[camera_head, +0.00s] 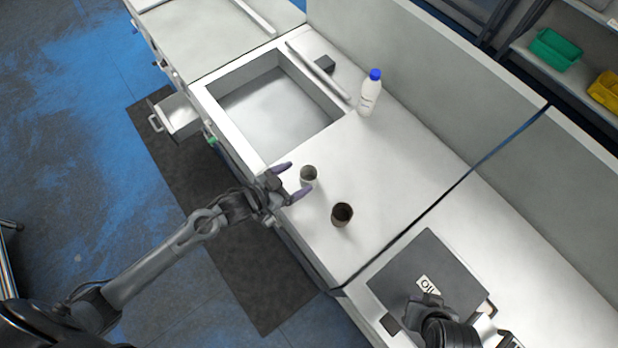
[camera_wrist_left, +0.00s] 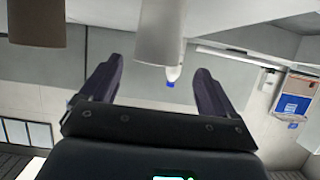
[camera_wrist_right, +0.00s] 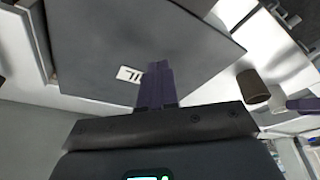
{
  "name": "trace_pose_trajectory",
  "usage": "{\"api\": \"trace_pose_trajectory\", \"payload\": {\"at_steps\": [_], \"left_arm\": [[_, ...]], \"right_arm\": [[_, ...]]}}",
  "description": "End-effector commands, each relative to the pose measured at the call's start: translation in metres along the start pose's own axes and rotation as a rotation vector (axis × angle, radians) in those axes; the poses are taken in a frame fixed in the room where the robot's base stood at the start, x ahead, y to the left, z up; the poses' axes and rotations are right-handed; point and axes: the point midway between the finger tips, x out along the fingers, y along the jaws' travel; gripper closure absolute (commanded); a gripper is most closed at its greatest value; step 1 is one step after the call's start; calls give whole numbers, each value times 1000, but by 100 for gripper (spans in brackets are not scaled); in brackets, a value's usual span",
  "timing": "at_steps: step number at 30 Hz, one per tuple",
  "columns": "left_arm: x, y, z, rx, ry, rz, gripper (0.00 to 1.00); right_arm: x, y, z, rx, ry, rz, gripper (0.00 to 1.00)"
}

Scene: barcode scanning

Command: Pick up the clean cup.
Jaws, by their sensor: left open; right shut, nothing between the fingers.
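The clean cup, a pale whitish cup (camera_head: 308,174), stands upright on the white counter near the sink. It also shows in the left wrist view (camera_wrist_left: 160,35). My left gripper (camera_head: 292,180) is open, its purple fingers (camera_wrist_left: 155,82) pointing at the cup from the left, with the cup at or just beyond the fingertips. Contact cannot be told. A brown, stained-looking cup (camera_head: 341,217) stands to the lower right; it also shows in the left wrist view (camera_wrist_left: 36,24) and right wrist view (camera_wrist_right: 253,88). My right gripper (camera_head: 425,302) is shut and empty above a dark box.
The dark flat box (camera_head: 400,275) with a white label lies at the lower right. A white bottle with a blue cap (camera_head: 369,95) stands behind the cups. The sink basin (camera_head: 280,105) opens behind the left gripper. The counter right of the cups is clear.

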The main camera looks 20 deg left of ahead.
Motion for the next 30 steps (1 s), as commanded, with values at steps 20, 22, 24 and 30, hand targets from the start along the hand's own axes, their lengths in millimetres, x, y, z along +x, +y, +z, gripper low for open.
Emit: {"api": "trace_pose_trajectory", "payload": {"at_steps": [20, 22, 24, 30], "left_arm": [[64, 5, -2, -1, 0, -1, 11], [69, 5, -2, -1, -1, -1, 11], [72, 5, -2, 0, -1, 0, 11], [72, 6, -1, 0, -2, 0, 11]], "right_arm": [[-2, 4, -2, -11, 4, 12, 100], [-1, 4, -2, -11, 4, 12, 100], [-1, 4, -2, -10, 4, 12, 100], [-1, 3, -3, -7, 4, 9, 100]]}}
